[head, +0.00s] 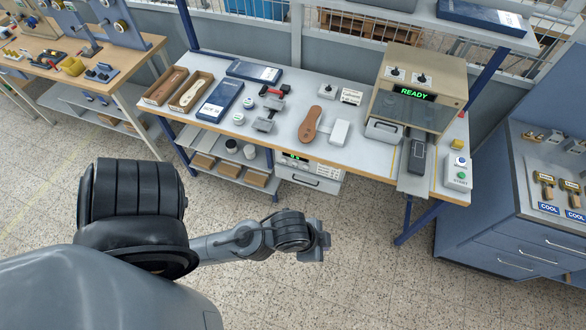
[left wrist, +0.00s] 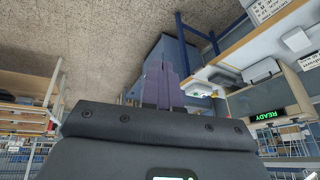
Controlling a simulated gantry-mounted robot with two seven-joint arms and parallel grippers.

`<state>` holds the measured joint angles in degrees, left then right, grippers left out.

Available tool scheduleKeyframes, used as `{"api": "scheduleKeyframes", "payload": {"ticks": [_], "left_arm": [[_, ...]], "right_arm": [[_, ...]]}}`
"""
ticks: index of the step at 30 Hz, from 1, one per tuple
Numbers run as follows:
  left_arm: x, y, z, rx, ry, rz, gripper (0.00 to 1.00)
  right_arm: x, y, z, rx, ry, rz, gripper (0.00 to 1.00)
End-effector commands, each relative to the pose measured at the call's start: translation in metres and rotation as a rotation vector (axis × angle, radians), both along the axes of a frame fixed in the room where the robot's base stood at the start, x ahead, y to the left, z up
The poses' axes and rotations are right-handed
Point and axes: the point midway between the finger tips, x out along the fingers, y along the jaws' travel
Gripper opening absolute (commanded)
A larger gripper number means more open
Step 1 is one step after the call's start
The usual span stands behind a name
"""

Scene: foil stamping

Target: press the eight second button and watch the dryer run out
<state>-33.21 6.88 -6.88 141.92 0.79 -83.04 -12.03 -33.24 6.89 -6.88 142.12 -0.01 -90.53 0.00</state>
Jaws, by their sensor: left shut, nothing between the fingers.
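A beige machine (head: 418,90) with a green READY display (head: 413,93) stands at the right end of the bench; the display also shows in the left wrist view (left wrist: 268,115). A small box with a green button (head: 461,173) is at the bench's right front corner. I cannot tell which control is the eight second button or which unit is the dryer. My left gripper (head: 322,241) is shut and empty, out over the floor in front of the bench; its fingers show in the left wrist view (left wrist: 161,84). My right gripper is out of view.
The bench top (head: 330,85) holds a brown sole-shaped piece (head: 310,124), blue booklets (head: 220,100) and brown trays (head: 165,85). A blue cabinet (head: 510,235) with COOL plates stands at right, another workbench (head: 130,75) at left. The floor in front is clear.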

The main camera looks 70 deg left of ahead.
Motion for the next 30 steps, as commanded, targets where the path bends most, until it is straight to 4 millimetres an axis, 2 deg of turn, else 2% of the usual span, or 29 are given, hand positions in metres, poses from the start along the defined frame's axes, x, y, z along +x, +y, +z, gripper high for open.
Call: {"api": "scheduleKeyframes", "payload": {"ticks": [3,5,6,8,9,13,20,30], "left_arm": [[0.027,0.008,0.000,0.069,-0.143,-0.115,0.00],[0.042,0.021,-0.001,0.130,-0.222,-0.159,0.00],[0.052,0.034,-0.008,0.181,-0.274,-0.182,0.00],[0.067,0.056,-0.025,0.272,-0.350,-0.209,0.00],[0.076,0.073,-0.040,0.339,-0.397,-0.220,0.00],[0.093,0.123,-0.073,0.534,-0.494,-0.234,0.00],[0.099,0.195,-0.126,0.808,-0.558,-0.216,0.00],[0.082,0.282,-0.206,1.122,-0.548,-0.153,0.00]], "right_arm": [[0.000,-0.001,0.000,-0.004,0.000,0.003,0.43],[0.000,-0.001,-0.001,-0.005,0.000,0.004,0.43],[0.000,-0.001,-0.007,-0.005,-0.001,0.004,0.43],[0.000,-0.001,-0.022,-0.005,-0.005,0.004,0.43],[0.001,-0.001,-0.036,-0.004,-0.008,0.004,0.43],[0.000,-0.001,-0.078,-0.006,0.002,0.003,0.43],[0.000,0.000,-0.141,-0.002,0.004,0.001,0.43],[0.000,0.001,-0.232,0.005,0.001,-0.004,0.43]]}}
